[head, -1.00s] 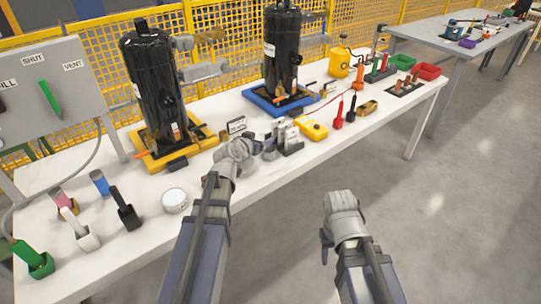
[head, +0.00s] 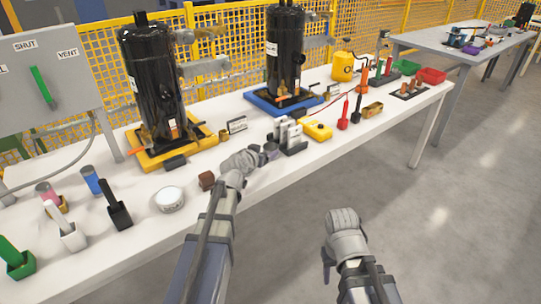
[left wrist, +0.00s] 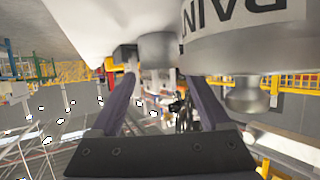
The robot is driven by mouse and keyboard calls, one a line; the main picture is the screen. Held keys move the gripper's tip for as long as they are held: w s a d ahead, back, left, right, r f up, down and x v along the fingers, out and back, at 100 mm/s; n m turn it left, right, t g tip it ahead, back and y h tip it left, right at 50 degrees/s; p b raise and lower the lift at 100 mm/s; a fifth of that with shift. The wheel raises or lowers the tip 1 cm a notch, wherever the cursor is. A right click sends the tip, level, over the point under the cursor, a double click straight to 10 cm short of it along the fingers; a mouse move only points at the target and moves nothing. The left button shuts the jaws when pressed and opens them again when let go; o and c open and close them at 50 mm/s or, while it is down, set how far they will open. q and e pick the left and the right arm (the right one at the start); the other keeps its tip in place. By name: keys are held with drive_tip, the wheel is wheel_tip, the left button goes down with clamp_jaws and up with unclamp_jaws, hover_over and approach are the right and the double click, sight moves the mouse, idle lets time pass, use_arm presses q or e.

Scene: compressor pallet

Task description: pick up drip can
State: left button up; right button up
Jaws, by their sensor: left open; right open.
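A small grey metal cylinder (head: 271,150), which looks like the drip can, stands on the white table (head: 105,257) just right of my left gripper (head: 256,158). In the left wrist view, turned upside down, a grey cylinder (left wrist: 157,50) shows beyond and between the spread fingers of the left gripper (left wrist: 161,84). The jaws are open and empty; I cannot tell how far they are from the cylinder. A large grey round piece with a lettered label (left wrist: 245,45) fills the upper right there. My right gripper (head: 344,226) is open, beyond the table's front edge.
Grey upright blocks (head: 289,132) and a yellow meter (head: 317,129) stand right of the cylinder. Two black compressors (head: 155,90) stand behind.

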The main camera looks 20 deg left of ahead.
sight(273, 146)
use_arm(q)
drive_tip(key=b+x, duration=0.1)
drive_tip(key=x, duration=0.4)
drive_tip(key=shift+b, duration=0.35)
drive_tip(key=shift+s, duration=0.1)
drive_tip(key=c, duration=1.1)
drive_tip(key=shift+r, duration=0.15)
wheel_tip(273, 146, up, 10)
drive_tip(key=p, duration=1)
